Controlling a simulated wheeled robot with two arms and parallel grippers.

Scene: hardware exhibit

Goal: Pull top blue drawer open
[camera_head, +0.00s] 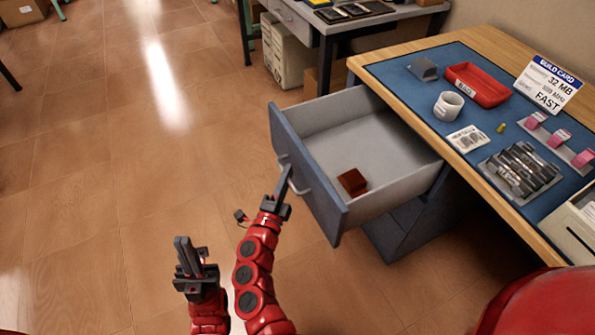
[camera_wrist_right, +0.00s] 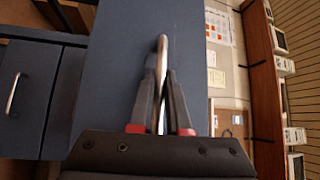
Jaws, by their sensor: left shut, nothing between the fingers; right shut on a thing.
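The top blue drawer (camera_head: 312,188) stands pulled out from the blue cabinet under the wooden desk, and its pale inside shows. A small dark red block (camera_head: 352,182) lies in it. My right gripper (camera_head: 284,180) is shut on the drawer's metal handle (camera_head: 300,178) at the front panel. In the right wrist view, the two fingers (camera_wrist_right: 162,95) close around the handle bar (camera_wrist_right: 161,55) in front of the blue panel (camera_wrist_right: 110,65). My left gripper (camera_head: 186,255) is shut and empty, apart from the drawer, over the floor at the lower left.
The desk (camera_head: 365,68) carries a blue mat with a red tray (camera_head: 477,86), a white mug (camera_head: 448,106), a build card (camera_head: 547,84) and memory parts. Lower drawers (camera_head: 405,235) sit below. The tiled floor (camera_head: 110,170) left of the drawer is clear.

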